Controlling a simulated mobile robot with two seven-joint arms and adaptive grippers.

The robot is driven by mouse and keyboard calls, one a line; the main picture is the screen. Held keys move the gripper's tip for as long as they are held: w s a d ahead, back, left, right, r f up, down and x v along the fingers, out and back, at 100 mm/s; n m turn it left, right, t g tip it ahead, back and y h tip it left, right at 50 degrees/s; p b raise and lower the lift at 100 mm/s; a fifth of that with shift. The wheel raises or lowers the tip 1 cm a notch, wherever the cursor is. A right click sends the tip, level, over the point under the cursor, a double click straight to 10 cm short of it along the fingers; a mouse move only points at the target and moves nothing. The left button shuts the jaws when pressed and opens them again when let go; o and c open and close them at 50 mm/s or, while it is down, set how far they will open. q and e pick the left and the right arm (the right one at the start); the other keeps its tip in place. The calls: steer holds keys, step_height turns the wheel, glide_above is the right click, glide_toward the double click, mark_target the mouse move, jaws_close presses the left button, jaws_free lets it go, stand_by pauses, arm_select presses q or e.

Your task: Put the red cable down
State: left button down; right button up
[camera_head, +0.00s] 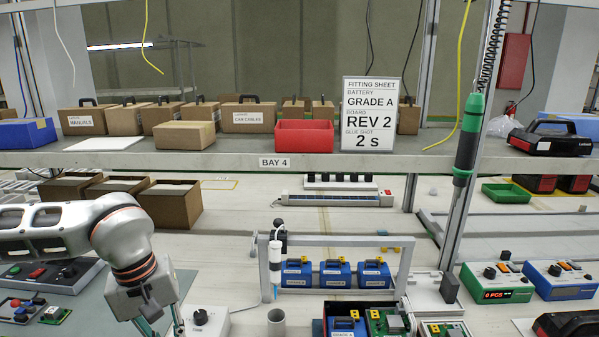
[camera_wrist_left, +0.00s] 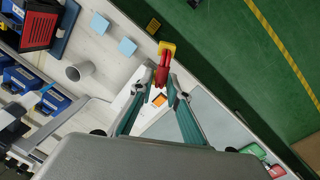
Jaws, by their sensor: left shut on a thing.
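My left gripper (camera_wrist_left: 158,85) is shut on the red cable (camera_wrist_left: 162,72), which shows in the left wrist view as a short red piece between the fingertips with a yellow part at its far end. The rest of the cable is hidden or too small to make out. In that view it appears over the table's edge strip, with green floor beyond; its height above the table I cannot tell. In the head view the left gripper (camera_head: 158,326) points down at the bottom edge, with its fingertips and the cable out of frame. My right gripper is not in view.
A grey cup (camera_head: 276,321) stands right of the left gripper. A metal frame (camera_head: 402,262) surrounds several blue batteries (camera_head: 333,272). A white box with a black knob (camera_head: 207,322) is close by. A shelf (camera_head: 215,160) with cardboard boxes and a red bin (camera_head: 304,137) spans above.

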arm_select(q)
steer(key=m, duration=0.1)
steer(key=f+m, duration=0.1)
steer(key=shift+s+a+m, duration=0.15)
steer(key=shift+a+m, duration=0.25)
steer(key=shift+s+a+f+m+g, duration=0.15)
steer(key=shift+f+m, duration=0.1)
steer(key=shift+m, duration=0.35)
steer(key=shift+a+f+m+g, duration=0.15)
steer(key=shift+f+m, duration=0.1)
steer(key=shift+m, duration=0.35)
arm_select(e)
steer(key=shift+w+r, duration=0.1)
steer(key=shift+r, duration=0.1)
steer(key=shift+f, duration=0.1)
